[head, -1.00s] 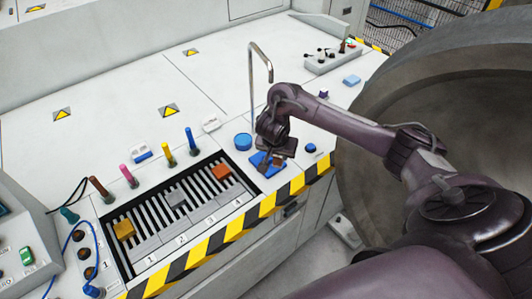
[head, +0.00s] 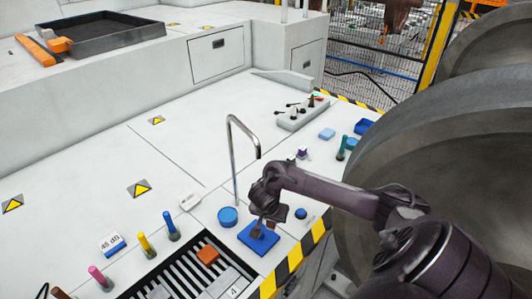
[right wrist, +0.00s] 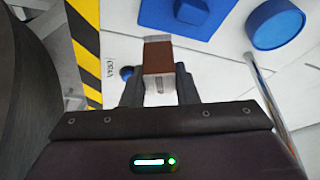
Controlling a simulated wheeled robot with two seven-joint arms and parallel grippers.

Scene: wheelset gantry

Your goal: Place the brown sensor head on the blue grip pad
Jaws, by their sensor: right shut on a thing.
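The blue grip pad (head: 270,243) is a flat blue square on the white bench near the striped edge. My right gripper (head: 259,228) is over it in the head view. In the right wrist view my right gripper (right wrist: 158,85) is shut on the brown sensor head (right wrist: 158,57), a brown block with pale parts. The blue pad (right wrist: 160,12) lies just beyond the sensor head there. Whether the two touch cannot be told. The gripper mostly hides the sensor head in the head view. My left gripper is not in view.
A blue round can (head: 228,216) and a bent metal tube (head: 235,160) stand beside the pad. A blue knob (head: 300,213) is to its right. A slotted tray with an orange block (head: 207,255) and colored pegs is at lower left. A large grey wheel (head: 450,140) is at right.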

